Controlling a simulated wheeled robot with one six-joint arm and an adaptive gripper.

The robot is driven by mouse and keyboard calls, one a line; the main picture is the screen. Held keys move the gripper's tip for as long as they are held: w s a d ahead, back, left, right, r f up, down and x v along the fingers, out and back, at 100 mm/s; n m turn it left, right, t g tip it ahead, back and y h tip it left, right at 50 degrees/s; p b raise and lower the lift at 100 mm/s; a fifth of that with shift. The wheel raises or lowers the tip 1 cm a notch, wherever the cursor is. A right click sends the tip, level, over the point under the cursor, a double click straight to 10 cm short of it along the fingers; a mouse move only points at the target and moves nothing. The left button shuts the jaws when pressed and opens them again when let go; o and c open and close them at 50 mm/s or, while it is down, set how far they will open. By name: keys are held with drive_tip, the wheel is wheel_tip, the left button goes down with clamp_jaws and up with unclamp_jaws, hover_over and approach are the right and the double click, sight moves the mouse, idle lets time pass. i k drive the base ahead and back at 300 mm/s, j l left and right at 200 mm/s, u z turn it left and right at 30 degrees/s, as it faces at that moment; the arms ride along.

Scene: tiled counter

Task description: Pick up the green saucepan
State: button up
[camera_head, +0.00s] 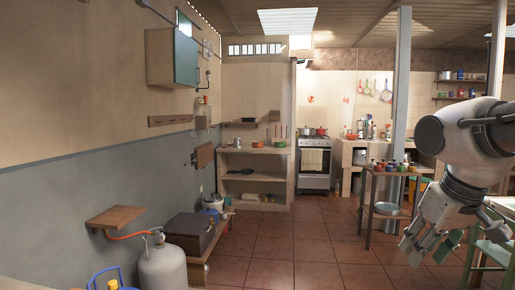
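A small green item (280,143) also stands on the far counter left of the stove. Both are too small to tell which is the green saucepan. My gripper (428,247) is at the lower right, pointing down, with its fingers apart and nothing visible between them. It is far from both green items and well in front of them.
A wooden table (384,172) with several small colourful items stands behind my gripper. A green chair (492,254) is close at right. A gas cylinder (162,264) and a dark box (194,233) line the left wall. The tiled floor (290,245) is clear in the middle.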

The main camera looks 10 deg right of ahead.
sight(278, 144)
drive_tip(key=i+l+z, duration=0.1)
drive_tip(key=i+z, duration=0.35)
drive_tip(key=i, duration=3.9)
drive_tip(key=i+u, duration=0.1)
drive_tip(key=i, duration=0.65)
drive_tip(key=i+l, duration=0.15)
drive_tip(key=i, duration=0.6)
drive_tip(key=i+l+u, duration=0.15)
drive_tip(key=i, duration=0.55)
drive_tip(key=i+u, duration=0.2)
drive_tip(key=i, duration=0.4)
drive_tip(key=i+l+u, duration=0.15)
drive_tip(key=i, duration=0.4)
